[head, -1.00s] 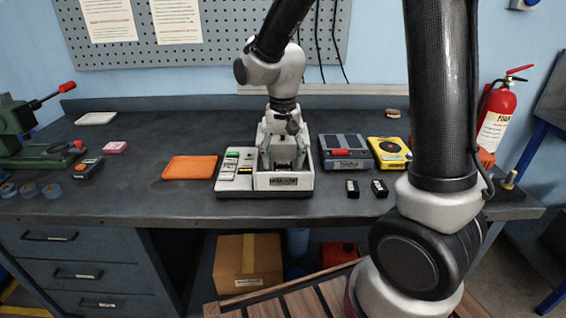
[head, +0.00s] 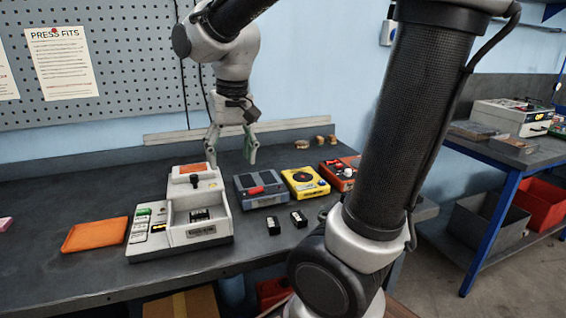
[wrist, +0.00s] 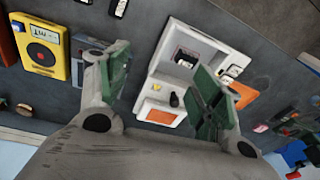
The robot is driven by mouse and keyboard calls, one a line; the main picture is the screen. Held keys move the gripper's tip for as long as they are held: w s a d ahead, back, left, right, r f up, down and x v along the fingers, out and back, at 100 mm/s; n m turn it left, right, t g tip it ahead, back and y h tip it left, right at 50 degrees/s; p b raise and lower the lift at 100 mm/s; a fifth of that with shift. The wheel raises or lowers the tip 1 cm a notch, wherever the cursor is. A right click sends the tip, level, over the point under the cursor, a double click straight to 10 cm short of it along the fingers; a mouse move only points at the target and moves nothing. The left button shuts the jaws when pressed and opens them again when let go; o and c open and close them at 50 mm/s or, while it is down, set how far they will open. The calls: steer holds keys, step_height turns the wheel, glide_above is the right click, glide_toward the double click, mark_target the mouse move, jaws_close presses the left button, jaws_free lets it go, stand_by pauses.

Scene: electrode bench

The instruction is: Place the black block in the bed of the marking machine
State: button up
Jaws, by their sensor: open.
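The marking machine (head: 217,236) is a pale grey-white unit with an open bed, coloured keys at its left and an orange top part at the back. A black block (head: 200,214) with pale markings lies inside the bed; the block (wrist: 187,57) and machine (wrist: 161,83) also show in the wrist view. My gripper (head: 232,163) is open and empty, above the bench behind and to the right of the bed, apart from the block. In the wrist view its green-padded fingers (wrist: 160,65) stand wide apart.
Two other black blocks (head: 274,226) (head: 299,218) stand on the bench right of the machine. Blue (head: 262,200), yellow (head: 305,183) and red (head: 338,173) devices line up behind them. An orange tray (head: 95,235) lies to the left. The front bench strip is clear.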

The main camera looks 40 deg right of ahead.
steer(key=s+d+n+t, duration=0.2)
steer(key=s+d, duration=0.5)
steer(key=s, duration=0.5)
steer(key=shift+s+d+r+t, duration=0.2)
steer(key=shift+s+r+t, duration=0.05)
steer(key=shift+t, duration=0.15)
